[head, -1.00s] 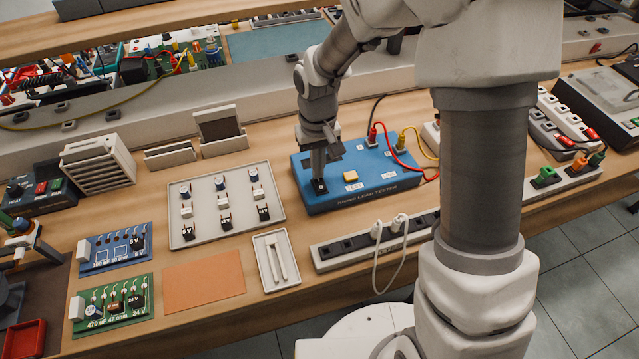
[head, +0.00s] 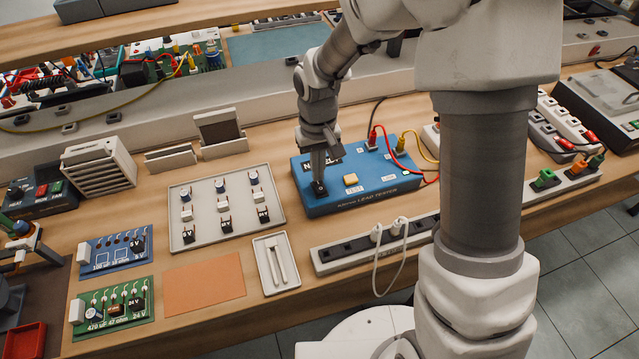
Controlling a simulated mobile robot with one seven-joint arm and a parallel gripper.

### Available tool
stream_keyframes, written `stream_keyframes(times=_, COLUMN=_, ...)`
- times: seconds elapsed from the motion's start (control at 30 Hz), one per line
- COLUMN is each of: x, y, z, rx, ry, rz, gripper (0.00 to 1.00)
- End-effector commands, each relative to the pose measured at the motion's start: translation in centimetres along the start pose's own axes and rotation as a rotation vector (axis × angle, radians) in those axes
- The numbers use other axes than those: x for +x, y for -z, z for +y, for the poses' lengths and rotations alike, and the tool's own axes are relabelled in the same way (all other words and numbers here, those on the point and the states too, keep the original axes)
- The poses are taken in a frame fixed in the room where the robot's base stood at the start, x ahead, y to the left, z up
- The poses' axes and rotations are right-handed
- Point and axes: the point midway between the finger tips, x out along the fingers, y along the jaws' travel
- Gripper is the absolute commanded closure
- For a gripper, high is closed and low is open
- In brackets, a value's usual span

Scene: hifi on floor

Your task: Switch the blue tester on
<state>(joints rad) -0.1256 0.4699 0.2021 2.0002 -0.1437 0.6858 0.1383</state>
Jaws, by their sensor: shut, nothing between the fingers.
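The blue tester (head: 389,181) sits on the wooden bench, right of the middle. A black switch (head: 319,189) is at its left front, and a yellow button (head: 351,180) labelled TEST is to the right of it. Red and yellow plugs stand at its back right. My gripper (head: 318,180) points down over the left part of the tester, its shut fingertips at the black switch. I cannot tell whether they touch it or which way the switch is set. My gripper hides part of the tester's top lettering.
A power strip (head: 345,249) with white plugs lies in front of the tester. A grey tray (head: 179,227) of small parts is to the left, with a small white tray (head: 262,262) nearer. An orange mat (head: 204,281) lies further left.

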Motion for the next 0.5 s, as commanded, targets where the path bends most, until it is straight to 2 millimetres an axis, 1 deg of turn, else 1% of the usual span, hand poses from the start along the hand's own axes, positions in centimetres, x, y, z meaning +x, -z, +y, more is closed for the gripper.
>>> stream_keyframes(times=0.03, x=-0.8, y=0.0, z=0.0, rx=0.0, ry=0.0, rz=0.001, gripper=1.0)
stream_keyframes(times=0.5, x=-4.6, y=0.1, z=0.0, rx=-0.001, ry=-0.001, rz=0.002, gripper=1.0)
